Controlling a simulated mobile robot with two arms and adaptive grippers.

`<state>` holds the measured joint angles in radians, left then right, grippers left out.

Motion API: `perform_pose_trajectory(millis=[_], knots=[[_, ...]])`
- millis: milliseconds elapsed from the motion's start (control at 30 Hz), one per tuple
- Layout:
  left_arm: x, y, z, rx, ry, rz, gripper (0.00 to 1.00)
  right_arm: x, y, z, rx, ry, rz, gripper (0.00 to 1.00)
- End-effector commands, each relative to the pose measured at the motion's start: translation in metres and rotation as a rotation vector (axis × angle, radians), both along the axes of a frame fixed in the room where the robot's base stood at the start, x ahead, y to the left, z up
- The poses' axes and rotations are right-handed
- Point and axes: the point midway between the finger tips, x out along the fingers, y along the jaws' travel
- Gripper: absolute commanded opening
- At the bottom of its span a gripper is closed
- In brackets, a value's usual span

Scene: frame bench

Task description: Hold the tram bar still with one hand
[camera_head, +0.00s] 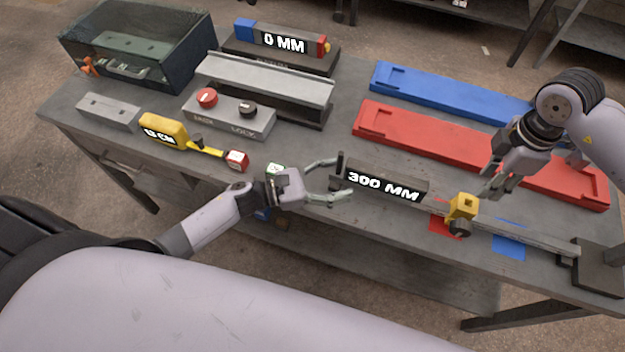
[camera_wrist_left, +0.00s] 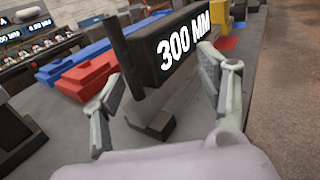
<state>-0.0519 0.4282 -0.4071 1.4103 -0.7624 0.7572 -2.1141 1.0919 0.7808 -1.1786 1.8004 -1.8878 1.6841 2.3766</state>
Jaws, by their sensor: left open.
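A long grey bar (camera_head: 520,234), which looks like the tram bar, runs along the bench's front edge. A black display block reading 300 MM (camera_head: 385,185) stands at its left end, and a yellow slider (camera_head: 461,208) sits on it. My left gripper (camera_head: 343,178) is open at the left end of the display block. In the left wrist view its fingers (camera_wrist_left: 160,78) stand on either side of the block's near end (camera_wrist_left: 150,112); contact cannot be told. My right gripper (camera_head: 496,188) hangs above the bench, over the red tray's front edge; its opening is unclear.
Red (camera_head: 440,140) and blue (camera_head: 450,92) long trays lie behind the bar.

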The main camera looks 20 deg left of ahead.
Motion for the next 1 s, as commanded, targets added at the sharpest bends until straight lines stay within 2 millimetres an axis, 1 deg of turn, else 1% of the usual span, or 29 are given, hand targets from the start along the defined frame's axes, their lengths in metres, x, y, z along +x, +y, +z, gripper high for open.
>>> perform_pose_trajectory(millis=[33, 100, 300, 433, 700, 1000], knots=[[0.006, -0.009, 0.001, -0.003, -0.002, 0.001, 0.67, 0.000, 0.000, 0.000, 0.000, 0.000, 0.000, 0.33], [0.012, -0.019, 0.001, -0.002, -0.001, 0.000, 0.67, 0.000, 0.000, 0.000, 0.000, 0.000, 0.000, 0.33], [0.024, -0.037, 0.000, -0.001, 0.000, 0.000, 0.67, 0.000, 0.000, 0.000, 0.000, 0.000, 0.000, 0.33], [0.027, -0.041, 0.000, 0.000, 0.000, 0.000, 0.67, 0.000, 0.000, 0.000, 0.000, 0.000, 0.000, 0.33], [0.027, -0.042, 0.000, 0.000, 0.001, 0.000, 0.67, 0.000, 0.000, 0.000, 0.000, 0.000, 0.000, 0.33], [0.027, -0.042, 0.000, -0.001, 0.001, 0.000, 0.47, 0.000, 0.000, 0.000, 0.000, 0.000, 0.000, 0.33]])
